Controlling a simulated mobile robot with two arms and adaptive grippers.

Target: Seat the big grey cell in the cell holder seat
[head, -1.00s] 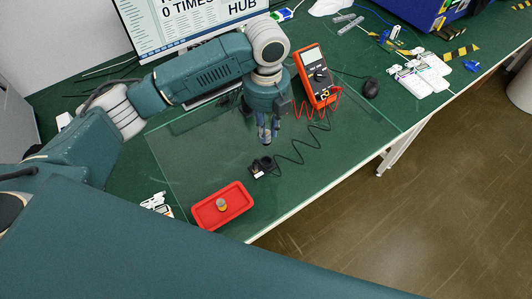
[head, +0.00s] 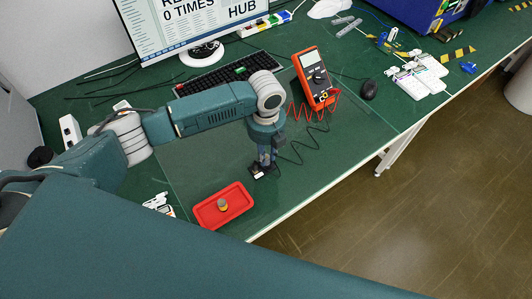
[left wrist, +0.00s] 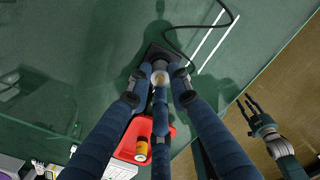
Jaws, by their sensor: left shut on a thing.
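My left gripper (head: 264,164) points down at the black cell holder (head: 257,175), which lies on the clear mat. In the left wrist view its blue fingers (left wrist: 160,85) close around a small cell with a round, pale top (left wrist: 160,77), which I take as the big grey cell. The black holder (left wrist: 151,55) shows beneath and behind it. The fingers hide the cell's side and lower end, so I cannot tell whether it sits in the seat. My right gripper (left wrist: 248,108) is open and empty, over the brown floor at the right of the left wrist view.
A dark cable runs from the holder to the orange multimeter (head: 314,75). A keyboard (head: 225,75) and black mouse (head: 369,89) lie farther back. The mat around the holder is mostly clear.

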